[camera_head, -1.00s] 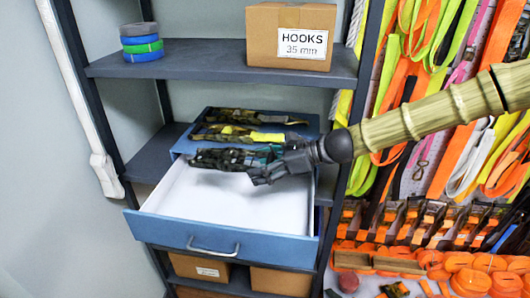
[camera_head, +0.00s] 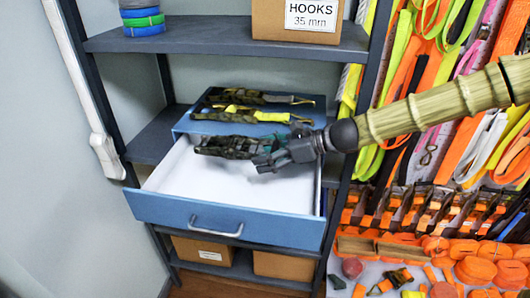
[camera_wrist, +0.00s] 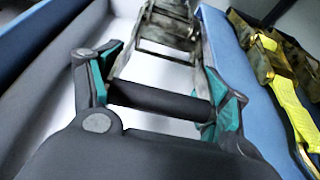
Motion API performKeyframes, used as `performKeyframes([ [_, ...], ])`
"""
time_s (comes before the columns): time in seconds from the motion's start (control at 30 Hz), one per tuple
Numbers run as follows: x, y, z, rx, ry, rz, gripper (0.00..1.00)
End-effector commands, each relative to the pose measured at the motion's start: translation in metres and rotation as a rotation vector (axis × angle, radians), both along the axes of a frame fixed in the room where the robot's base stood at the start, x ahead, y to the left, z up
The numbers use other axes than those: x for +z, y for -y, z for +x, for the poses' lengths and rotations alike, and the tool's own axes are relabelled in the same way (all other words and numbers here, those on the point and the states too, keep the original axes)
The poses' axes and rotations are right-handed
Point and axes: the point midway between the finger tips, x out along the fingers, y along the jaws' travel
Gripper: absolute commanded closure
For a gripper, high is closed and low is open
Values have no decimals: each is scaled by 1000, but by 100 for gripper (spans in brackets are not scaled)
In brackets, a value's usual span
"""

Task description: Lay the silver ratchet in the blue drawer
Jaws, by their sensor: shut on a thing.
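The ratchet (camera_head: 228,147) is held over the rear part of the open blue drawer (camera_head: 160,208). In the wrist view the ratchet (camera_wrist: 160,55) shows a silvery, mottled frame and a dark cross bar. My gripper (camera_head: 262,163) is shut on that bar, with its teal-padded fingers (camera_wrist: 160,100) at either end. The ratchet lies roughly level and points left from my gripper. The drawer is pulled out and its white floor looks bare. I cannot tell whether the ratchet touches the floor.
Two more ratchets, one with a yellow strap (camera_head: 240,115), lie on the blue cabinet top behind the drawer. A shelf (camera_head: 220,38) with a HOOKS box (camera_head: 300,18) is above. A post (camera_head: 355,120) and hanging straps stand on the right.

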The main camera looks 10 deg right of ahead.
Motion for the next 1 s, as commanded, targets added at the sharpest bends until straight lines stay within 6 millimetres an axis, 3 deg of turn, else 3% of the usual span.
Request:
performKeyframes([
  [1.0,-70,-2,0,2,1,2,96],
])
